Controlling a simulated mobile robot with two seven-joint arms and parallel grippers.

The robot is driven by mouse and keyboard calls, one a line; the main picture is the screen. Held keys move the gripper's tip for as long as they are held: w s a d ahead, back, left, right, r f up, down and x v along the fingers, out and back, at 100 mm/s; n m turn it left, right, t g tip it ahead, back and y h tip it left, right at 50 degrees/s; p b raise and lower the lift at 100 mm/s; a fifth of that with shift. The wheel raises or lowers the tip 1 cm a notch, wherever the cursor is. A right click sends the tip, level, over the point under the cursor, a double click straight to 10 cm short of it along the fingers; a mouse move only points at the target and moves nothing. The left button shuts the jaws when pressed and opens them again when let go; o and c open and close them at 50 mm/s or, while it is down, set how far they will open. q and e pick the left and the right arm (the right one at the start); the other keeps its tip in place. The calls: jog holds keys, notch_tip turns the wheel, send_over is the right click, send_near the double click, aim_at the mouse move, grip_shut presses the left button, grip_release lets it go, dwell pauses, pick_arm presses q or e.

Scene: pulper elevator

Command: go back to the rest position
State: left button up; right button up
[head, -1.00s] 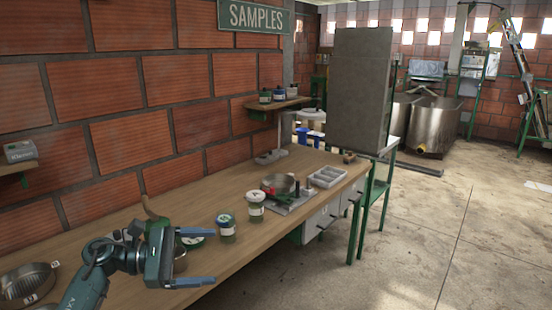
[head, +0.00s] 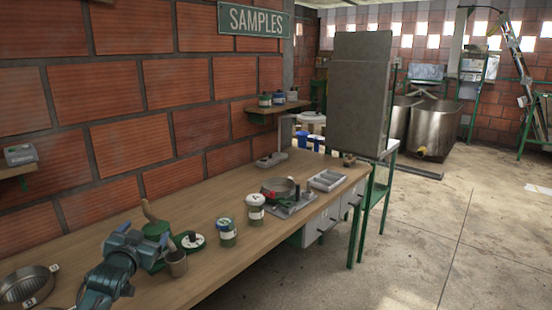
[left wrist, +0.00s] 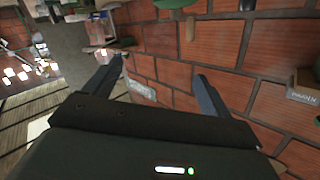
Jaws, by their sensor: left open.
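My left gripper (head: 148,252) is low over the left part of the wooden bench (head: 222,272), turned away from the head camera, so its fingers are mostly hidden there. The gripper is open and empty. A small metal cup (head: 177,264) stands close to its right in the head view; I cannot tell whether they touch. My right gripper is in neither view.
Two green-banded jars (head: 227,233) (head: 255,207) stand right of the cup. The brick wall (head: 110,100) runs behind; floor (head: 420,240) at right is clear.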

pick_arm(q)
jog(key=s+d+f+m+g+h, duration=0.1)
jog(key=s+d+f, duration=0.2)
jog(key=s+f, duration=0.15)
jog(key=s+d+f+g+h, duration=0.1)
jog(key=s+d+f, duration=0.25)
jog(key=f, duration=0.25)
jog(key=s+d+f+g+h, duration=0.1)
jog(key=s+d+f, duration=0.2)
jog(key=s, duration=0.7)
jog(key=s+d+f+g, duration=0.1)
jog(key=s+d+f, duration=0.3)
jog(key=s, duration=0.5)
jog(key=s+d+f+g+h, duration=0.1)
jog(key=s+d+f, duration=0.3)
jog(key=s, duration=0.6)
jog(key=shift+s+d+f+n+g+h, duration=0.25)
jog(key=shift+d+n+g, duration=0.2)
jog(key=shift+d, duration=0.35)
